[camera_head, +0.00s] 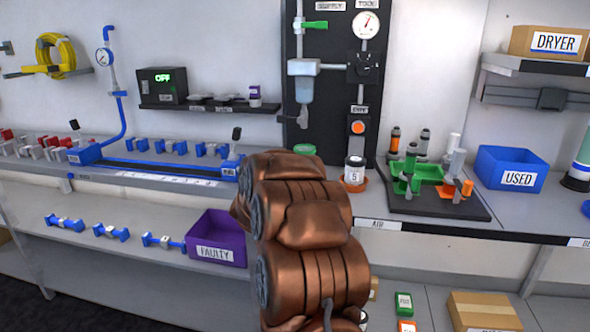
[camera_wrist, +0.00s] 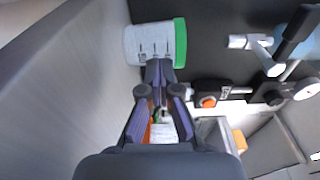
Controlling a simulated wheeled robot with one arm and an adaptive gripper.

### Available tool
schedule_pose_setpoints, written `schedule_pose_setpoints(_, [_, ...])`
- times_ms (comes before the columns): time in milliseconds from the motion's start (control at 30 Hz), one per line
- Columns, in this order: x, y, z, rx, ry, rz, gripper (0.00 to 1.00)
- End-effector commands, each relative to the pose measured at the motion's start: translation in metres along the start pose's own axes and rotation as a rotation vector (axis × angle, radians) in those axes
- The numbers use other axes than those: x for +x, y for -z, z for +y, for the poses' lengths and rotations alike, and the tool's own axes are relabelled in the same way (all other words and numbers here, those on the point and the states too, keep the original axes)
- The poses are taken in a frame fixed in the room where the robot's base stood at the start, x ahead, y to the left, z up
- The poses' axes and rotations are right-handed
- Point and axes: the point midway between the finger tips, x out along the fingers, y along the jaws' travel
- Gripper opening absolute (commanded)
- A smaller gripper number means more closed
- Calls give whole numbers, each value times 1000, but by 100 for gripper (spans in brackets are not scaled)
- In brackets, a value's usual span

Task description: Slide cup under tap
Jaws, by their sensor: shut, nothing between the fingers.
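A white cup with a green rim and dark marks on its side (camera_wrist: 150,43) stands just beyond my fingertips in the wrist view. In the head view only its green rim (camera_head: 305,149) shows; my arm hides the rest. My gripper (camera_wrist: 160,68) is shut and empty, its tips close to the cup's side. I cannot tell whether they touch. The gripper is hidden behind my arm in the head view. A pale fitting with a clear bowl (camera_head: 303,90) hangs on the black panel above the cup. Its pale nozzle (camera_wrist: 240,42) points towards the rim in the wrist view. I cannot tell whether they line up.
A small pot marked 5 (camera_head: 355,172) stands on an orange ring right of the cup. A black tray with green and orange fittings (camera_head: 435,200) and a blue USED bin (camera_head: 511,169) are further right. A purple FAULTY bin (camera_head: 217,238) is on the lower shelf.

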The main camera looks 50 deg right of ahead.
Motion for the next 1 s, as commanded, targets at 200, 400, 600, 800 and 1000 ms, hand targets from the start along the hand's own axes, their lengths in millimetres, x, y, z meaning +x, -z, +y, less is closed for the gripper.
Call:
schedule_pose_setpoints(200, [-39, -3, 0, 2, -2, -5, 0])
schedule_pose_setpoints(400, [-70, -3, -1, 3, -1, -5, 0])
schedule_pose_setpoints(600, [-91, -2, 0, 0, -3, -5, 0])
schedule_pose_setpoints(800, [-97, -1, -1, 2, -1, -2, 0])
schedule_pose_setpoints(1000, [-97, -2, 0, 0, -2, -5, 0])
